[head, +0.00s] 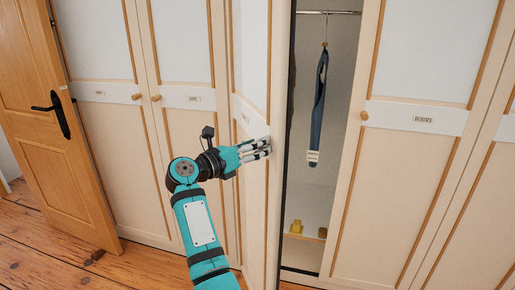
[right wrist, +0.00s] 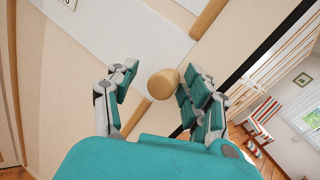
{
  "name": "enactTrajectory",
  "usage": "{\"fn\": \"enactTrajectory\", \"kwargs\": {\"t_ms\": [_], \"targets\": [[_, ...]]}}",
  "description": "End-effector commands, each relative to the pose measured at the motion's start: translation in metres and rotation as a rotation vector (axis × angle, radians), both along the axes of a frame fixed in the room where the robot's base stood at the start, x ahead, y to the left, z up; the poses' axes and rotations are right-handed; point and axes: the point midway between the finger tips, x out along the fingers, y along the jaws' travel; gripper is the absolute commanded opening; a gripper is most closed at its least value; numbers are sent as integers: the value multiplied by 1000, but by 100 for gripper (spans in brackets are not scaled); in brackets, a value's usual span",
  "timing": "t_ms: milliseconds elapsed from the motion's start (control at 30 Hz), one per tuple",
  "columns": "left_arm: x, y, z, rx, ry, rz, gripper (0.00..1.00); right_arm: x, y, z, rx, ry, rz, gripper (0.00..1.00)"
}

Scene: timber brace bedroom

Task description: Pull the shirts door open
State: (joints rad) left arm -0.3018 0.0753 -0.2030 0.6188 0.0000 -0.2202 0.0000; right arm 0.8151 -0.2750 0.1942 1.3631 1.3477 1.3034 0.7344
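A cream wardrobe door (head: 253,60) with a white band stands partly open in the middle of the head view. Its label (head: 245,118) is too small to read, so I cannot tell if it says shirts. My right gripper (head: 257,149) is at the door's band, near its free edge. In the right wrist view, the door's round wooden knob (right wrist: 160,84) sits between the fingers of my right gripper (right wrist: 160,95). The fingers are apart, with a gap on the knob's left; the knob is close to the right fingers. My left gripper is not in view.
The open compartment shows a rail (head: 330,12), a hanging dark blue item (head: 319,95) and a yellow object (head: 296,227) low down. A closed door labelled blouses (head: 423,119) is to the right. A wooden room door (head: 40,110) stands at left. Plank floor (head: 50,250) is clear at lower left.

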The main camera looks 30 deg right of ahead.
Motion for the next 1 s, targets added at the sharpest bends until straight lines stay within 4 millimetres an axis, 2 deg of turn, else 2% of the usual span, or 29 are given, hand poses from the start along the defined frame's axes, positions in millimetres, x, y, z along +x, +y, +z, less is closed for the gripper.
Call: {"fn": "enactTrajectory", "kwargs": {"t_ms": [433,533,667,1000], "targets": [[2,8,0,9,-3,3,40,-1,-2,-1,1,2,-6,48],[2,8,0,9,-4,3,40,-1,-2,4,2,0,-6,48],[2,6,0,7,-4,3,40,-1,-2,23,3,-4,-6,48],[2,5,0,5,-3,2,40,0,-1,85,1,-2,-3,48]]}}
